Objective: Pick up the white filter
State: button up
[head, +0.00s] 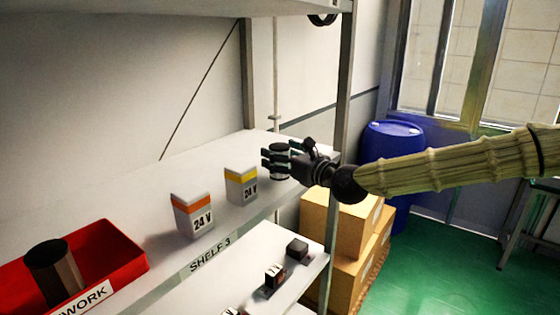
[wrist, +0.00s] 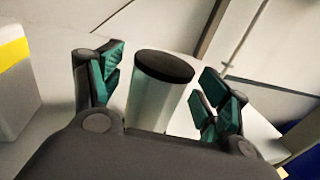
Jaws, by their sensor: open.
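The white filter (wrist: 155,104) is a pale upright cylinder with a black top. In the wrist view it stands between the two green-padded fingers of my gripper (wrist: 164,82), with a gap on each side. My gripper is open, and its palm hides the filter's lower part. In the head view the filter (head: 280,148) is on the upper shelf near its right end. My gripper (head: 277,161) reaches it from the right, and its fingers cover part of it.
A yellow-banded 24 V box (head: 241,184) stands close left of the filter, then an orange-banded 24 V box (head: 193,214). A red bin (head: 118,257) holds a dark cylinder (head: 52,268) at the left. A shelf post (head: 343,100) rises behind my gripper.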

jog(key=c, duration=1.2)
jog(key=shift+o, duration=0.2)
jog(key=shift+r, duration=0.1)
